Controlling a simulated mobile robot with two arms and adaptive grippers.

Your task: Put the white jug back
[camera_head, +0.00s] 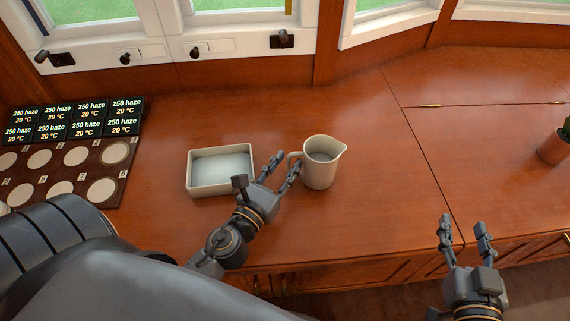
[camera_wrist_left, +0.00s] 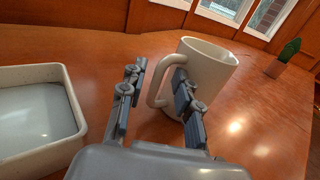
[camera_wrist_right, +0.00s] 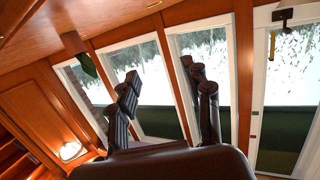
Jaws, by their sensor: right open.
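The white jug (camera_head: 321,165) stands upright on the wooden counter, with its handle to the left and its spout to the right. In the left wrist view the white jug (camera_wrist_left: 208,75) is just ahead, its handle (camera_wrist_left: 158,88) between the fingers. My left gripper (camera_head: 281,165) is open at the handle side; its fingers (camera_wrist_left: 158,78) are apart, one overlapping the jug's body in the picture. I cannot tell whether they touch it. My right gripper (camera_head: 466,226) is open and empty over the counter's front edge, away from the jug.
A white rectangular tray (camera_head: 190,178) with a pale grey inside stands left of the jug. A dark board (camera_head: 127,170) with round pale discs and several display blocks (camera_head: 90,107) is at the left. A potted cactus (camera_head: 553,149) is at the far right. The counter behind the jug is clear.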

